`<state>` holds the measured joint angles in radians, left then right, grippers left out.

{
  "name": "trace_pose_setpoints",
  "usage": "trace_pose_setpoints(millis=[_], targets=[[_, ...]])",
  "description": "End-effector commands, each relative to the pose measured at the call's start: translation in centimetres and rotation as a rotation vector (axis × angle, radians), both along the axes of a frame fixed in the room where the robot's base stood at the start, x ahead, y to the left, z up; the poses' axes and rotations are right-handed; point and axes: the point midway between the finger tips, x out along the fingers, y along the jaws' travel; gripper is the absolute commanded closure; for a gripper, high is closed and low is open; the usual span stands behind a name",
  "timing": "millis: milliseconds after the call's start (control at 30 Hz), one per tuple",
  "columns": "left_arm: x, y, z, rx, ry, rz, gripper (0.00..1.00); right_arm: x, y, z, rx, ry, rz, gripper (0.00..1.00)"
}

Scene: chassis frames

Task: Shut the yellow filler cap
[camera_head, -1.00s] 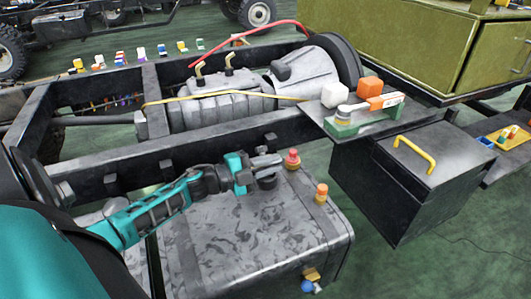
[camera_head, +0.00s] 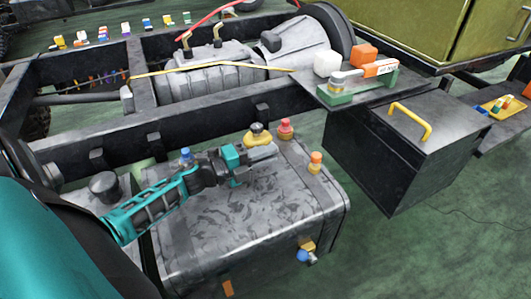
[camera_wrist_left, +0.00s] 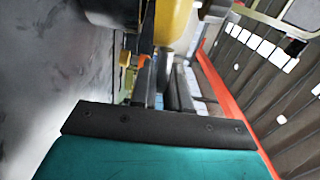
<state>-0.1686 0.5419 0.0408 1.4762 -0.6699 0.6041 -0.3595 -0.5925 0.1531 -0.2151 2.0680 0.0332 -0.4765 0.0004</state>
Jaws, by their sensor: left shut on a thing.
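The yellow filler cap (camera_head: 259,139), with a dark knob on top, stands on the grey mottled tank (camera_head: 250,215), near its back edge. My left gripper (camera_head: 264,152) reaches in from the left, low over the tank top, with its fingers against the front of the cap, shut on it. In the left wrist view the yellow cap (camera_wrist_left: 173,20) fills the top middle by the fingers. The fingers hide the cap's lower front, so I cannot tell how it seats on the tank. My right gripper is not in view.
A red cap (camera_head: 285,128) and an orange cap (camera_head: 315,162) stand to the right on the tank; a blue cap (camera_head: 185,156) lies to the left. A black frame rail (camera_head: 200,138) runs behind. A black box with a yellow handle (camera_head: 411,122) stands right.

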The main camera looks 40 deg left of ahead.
Motion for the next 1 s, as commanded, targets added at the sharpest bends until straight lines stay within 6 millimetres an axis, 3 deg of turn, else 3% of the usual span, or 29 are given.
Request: trace_pose_setpoints(millis=[267,300,533,833,1000], targets=[[0.0,0.0,-0.1,-0.002,0.003,0.001,1.0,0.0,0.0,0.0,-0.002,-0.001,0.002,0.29],[0.0,0.0,-0.1,-0.002,0.003,0.001,0.83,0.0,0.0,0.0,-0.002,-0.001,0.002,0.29],[0.0,0.0,-0.1,-0.001,0.002,0.001,0.63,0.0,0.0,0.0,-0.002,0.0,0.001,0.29],[0.0,0.0,0.5,-0.001,0.001,0.001,0.63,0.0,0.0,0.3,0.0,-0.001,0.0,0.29],[0.0,0.0,3.3,0.002,-0.001,-0.002,0.63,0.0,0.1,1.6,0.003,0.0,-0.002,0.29]])
